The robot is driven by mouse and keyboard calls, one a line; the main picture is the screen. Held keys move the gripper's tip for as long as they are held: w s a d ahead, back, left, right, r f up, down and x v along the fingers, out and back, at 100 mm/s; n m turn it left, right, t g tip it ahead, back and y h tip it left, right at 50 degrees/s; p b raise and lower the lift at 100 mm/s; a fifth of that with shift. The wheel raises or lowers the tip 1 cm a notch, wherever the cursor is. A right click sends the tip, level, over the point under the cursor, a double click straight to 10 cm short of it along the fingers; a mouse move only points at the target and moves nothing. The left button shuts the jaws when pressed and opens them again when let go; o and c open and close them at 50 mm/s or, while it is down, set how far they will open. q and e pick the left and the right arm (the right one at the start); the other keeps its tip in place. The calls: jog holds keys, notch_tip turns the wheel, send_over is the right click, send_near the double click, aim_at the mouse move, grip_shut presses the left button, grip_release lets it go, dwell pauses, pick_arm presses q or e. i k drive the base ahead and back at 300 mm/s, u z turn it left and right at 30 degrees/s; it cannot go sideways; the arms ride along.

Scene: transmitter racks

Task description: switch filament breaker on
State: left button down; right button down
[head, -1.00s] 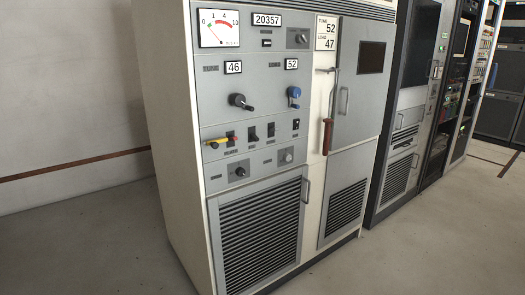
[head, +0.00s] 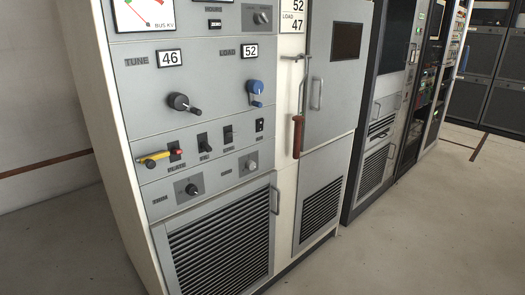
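The transmitter cabinet's grey front carries a row of small breakers below the TUNE and LOAD knobs. Neither gripper shows.
Above the row are a black TUNE knob (head: 183,103) and a blue LOAD knob (head: 255,92). A red-brown handle (head: 297,136) hangs on the cream strip to the right. A vented lower door (head: 220,246) has a handle. Floor in front and at right (head: 420,240) is clear.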

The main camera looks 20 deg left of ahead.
aim_at(205, 145)
jog(key=u, duration=0.15)
jog(key=i, duration=1.1)
jog(key=u, duration=0.15)
